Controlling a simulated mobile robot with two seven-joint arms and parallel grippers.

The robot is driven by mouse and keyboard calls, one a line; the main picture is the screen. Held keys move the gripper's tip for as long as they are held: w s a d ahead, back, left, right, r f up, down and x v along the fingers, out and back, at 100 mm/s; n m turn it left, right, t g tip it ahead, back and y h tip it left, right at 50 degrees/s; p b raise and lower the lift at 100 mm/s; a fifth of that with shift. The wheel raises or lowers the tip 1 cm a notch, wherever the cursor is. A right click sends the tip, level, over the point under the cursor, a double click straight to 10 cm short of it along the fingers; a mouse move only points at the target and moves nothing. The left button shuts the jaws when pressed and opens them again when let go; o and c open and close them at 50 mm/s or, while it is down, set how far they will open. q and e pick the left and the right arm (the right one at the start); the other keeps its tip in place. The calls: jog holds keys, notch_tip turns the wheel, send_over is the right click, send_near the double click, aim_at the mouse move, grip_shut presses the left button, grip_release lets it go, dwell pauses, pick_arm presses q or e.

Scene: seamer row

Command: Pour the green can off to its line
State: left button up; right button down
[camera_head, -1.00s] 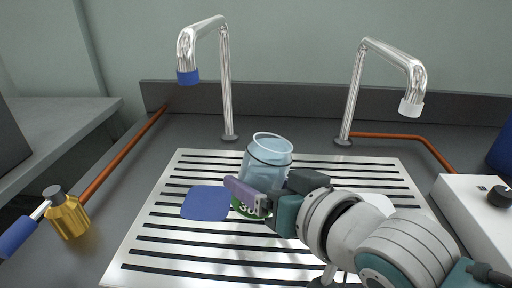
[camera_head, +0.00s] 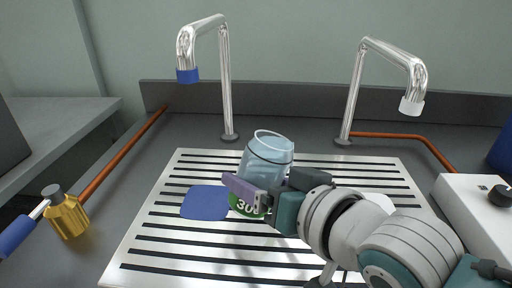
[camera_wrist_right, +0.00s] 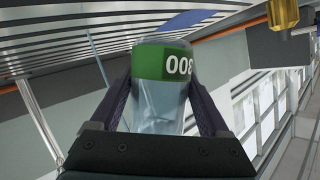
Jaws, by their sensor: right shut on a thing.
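The green can (camera_head: 266,163) is a clear, bluish vessel with a dark line around its upper part and a green band marked 300 low down. In the right wrist view the can (camera_wrist_right: 158,105) sits between both fingers of my right gripper (camera_wrist_right: 160,85). I cannot tell the liquid level in it. My left gripper is not in view.
A slotted drain board (camera_head: 150,238) lies below, with a blue pad (camera_head: 205,203) and a partly hidden white pad (camera_head: 379,202). A blue-tipped tap (camera_head: 226,85) and a white-tipped tap (camera_head: 354,90) stand behind. A brass, blue-handled tool (camera_head: 67,216) is left; a white knobbed box (camera_head: 480,215) is right.

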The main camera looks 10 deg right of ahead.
jog(key=shift+a+r+m+y+b, duration=0.2)
jog(key=shift+r+m+y+b, duration=0.1)
jog(key=shift+m, duration=0.1)
dwell(1.4)
